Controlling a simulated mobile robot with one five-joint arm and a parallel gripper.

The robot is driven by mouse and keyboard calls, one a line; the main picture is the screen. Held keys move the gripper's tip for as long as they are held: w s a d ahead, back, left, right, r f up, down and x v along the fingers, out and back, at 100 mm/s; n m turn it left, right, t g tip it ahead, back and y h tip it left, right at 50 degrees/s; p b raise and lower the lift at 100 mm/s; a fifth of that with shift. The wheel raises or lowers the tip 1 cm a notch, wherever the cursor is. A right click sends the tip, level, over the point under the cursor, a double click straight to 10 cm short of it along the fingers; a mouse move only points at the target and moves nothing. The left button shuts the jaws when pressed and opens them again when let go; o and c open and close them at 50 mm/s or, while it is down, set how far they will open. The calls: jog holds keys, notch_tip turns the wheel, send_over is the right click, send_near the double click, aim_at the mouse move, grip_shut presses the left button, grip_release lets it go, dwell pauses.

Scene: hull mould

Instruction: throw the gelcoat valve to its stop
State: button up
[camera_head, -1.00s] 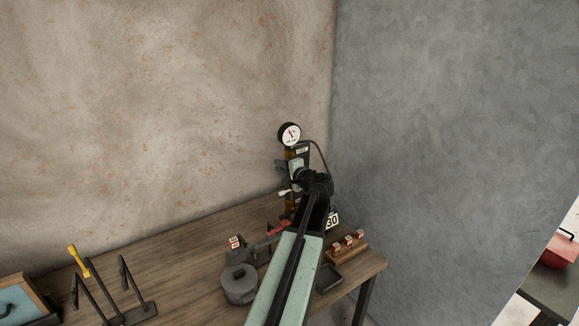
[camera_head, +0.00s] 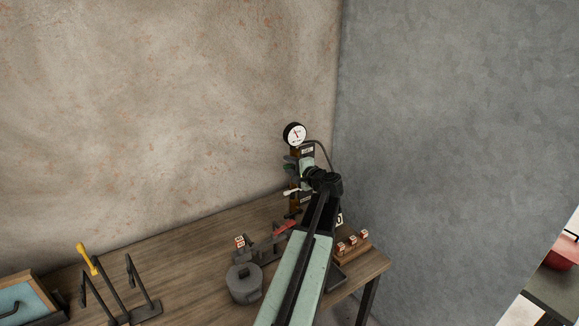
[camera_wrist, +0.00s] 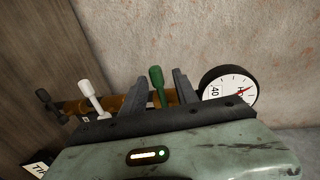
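A brass valve pipe (camera_wrist: 73,106) carries a black-handled lever (camera_wrist: 43,96), a white-handled lever (camera_wrist: 91,96) and a green-handled lever (camera_wrist: 157,82) in the wrist view. I cannot read which is the gelcoat valve. My gripper (camera_wrist: 158,78) is open, with the green handle standing between its two fingers and gaps visible at both sides. The pipe runs behind the fingers, and my gripper body hides the lever bases. In the head view, the white lever (camera_head: 291,191) shows left of my wrist, which hides much of the valve stand.
A round gauge (camera_wrist: 229,87) stands close to the right finger; it also shows in the head view (camera_head: 294,134). A grey pot (camera_head: 244,283), a block rack (camera_head: 352,246) and a dark stand (camera_head: 125,310) occupy the bench (camera_head: 190,255). Walls rise behind and right.

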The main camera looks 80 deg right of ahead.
jog(key=p+v, duration=0.1)
jog(key=v, duration=0.7)
jog(key=shift+d, duration=0.1)
dwell(0.4)
